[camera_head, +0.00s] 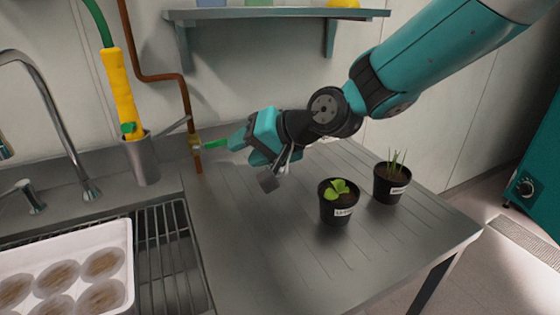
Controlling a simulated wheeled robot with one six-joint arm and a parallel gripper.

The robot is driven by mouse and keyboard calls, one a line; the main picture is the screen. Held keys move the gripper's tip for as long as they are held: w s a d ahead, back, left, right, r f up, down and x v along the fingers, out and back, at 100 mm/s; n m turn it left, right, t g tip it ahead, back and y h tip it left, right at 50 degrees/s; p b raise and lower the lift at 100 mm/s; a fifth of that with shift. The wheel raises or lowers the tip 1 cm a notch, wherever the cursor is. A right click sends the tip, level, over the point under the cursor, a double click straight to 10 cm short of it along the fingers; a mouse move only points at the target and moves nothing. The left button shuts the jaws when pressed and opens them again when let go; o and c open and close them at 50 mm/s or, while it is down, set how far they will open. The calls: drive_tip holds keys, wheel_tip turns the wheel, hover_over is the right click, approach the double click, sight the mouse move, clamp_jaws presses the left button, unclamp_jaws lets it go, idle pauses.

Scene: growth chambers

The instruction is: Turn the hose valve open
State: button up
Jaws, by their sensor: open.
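A copper pipe (188,105) runs down the back wall to a small brass valve (194,143) above the steel bench. A green lever handle (214,145) sticks out to the right from the valve, roughly level. My gripper (256,164) is open and empty just right of the handle, with a small gap visible between them in the picture. One grey finger pad shows low on the gripper; the other finger is mostly hidden by the teal body. A yellow hose wand (121,85) on a green hose (98,20) stands upright in a metal holder (142,160).
Two potted plants, a leafy one (338,203) and a grassy one (391,184), stand on the bench right of my gripper. A shelf (280,13) hangs above. A sink tap (60,110) and a white tray (128,265) are at left. The bench front is clear.

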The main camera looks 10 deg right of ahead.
drive_tip(key=s+d+r+n+g+h, duration=0.2)
drive_tip(key=s+d+n, duration=0.1)
drive_tip(key=s, duration=0.7)
drive_tip(key=shift+d+g+p, duration=0.4)
drive_tip(key=shift+d, duration=0.25)
